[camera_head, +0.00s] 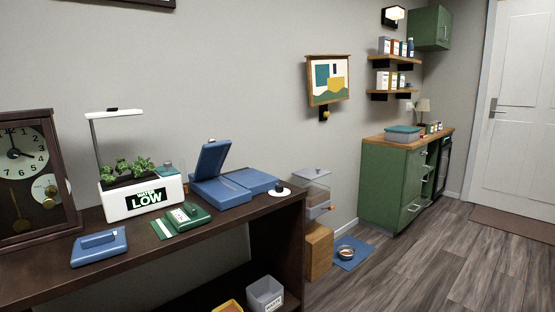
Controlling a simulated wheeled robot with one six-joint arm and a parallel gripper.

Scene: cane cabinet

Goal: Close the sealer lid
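What looks like the sealer is a blue device (222,194) on the dark console table, with its blue lid (211,160) raised and tilted up at the back. A second flat blue part (252,180) lies to the right of its base; I cannot tell whether the two are joined. A smaller low blue device (98,246) with a bar on top sits at the table's left front. My gripper is not in view.
The dark table (262,208) also holds a clock (25,175), a white planter (141,198) with a lamp arm, a green device (187,216) and a white round item (279,192). A bin (265,294) is below. Open wood floor (420,255) lies right.

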